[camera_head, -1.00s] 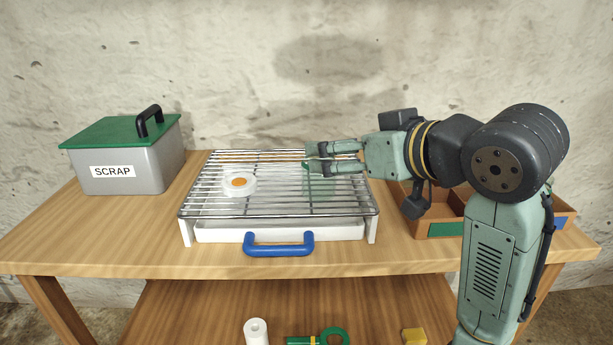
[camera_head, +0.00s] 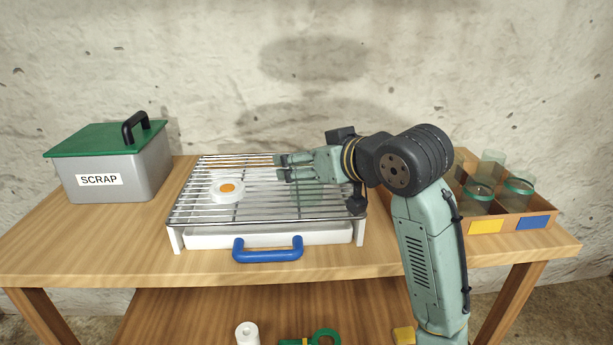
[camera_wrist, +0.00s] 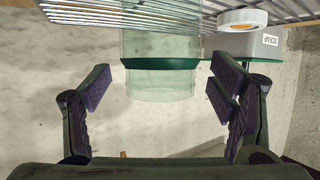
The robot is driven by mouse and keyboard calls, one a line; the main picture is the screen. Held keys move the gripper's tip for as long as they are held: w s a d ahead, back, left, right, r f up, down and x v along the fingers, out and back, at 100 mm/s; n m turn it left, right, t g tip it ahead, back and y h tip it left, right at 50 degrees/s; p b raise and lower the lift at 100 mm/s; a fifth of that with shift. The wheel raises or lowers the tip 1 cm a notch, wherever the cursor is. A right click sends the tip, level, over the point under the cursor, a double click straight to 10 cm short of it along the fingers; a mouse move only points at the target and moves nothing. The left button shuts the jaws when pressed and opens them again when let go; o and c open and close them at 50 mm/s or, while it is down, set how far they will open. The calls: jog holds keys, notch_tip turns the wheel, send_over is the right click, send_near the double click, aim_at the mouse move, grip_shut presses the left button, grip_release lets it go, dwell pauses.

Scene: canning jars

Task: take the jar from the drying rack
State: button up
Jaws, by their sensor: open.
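A clear glass jar with a dark green band (camera_wrist: 160,64) shows in the wrist view, by the wire bars of the drying rack (camera_wrist: 75,18). My gripper (camera_wrist: 158,90) is open. One finger is on each side of the jar in that picture, with gaps on both sides; I cannot tell how deep the jar sits between them. In the head view my gripper (camera_head: 281,168) reaches leftward over the drying rack (camera_head: 190,210), and the jar is hard to make out there.
A white ring with an orange centre (camera_head: 228,190) lies on the rack's left part. A grey SCRAP box (camera_head: 110,178) with a green lid stands left. A divided wooden crate (camera_head: 512,222) with glass jars stands right. A blue handle (camera_head: 268,252) sticks out in front.

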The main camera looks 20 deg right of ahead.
jog(key=shift+c, duration=0.3)
jog(key=c, duration=1.4)
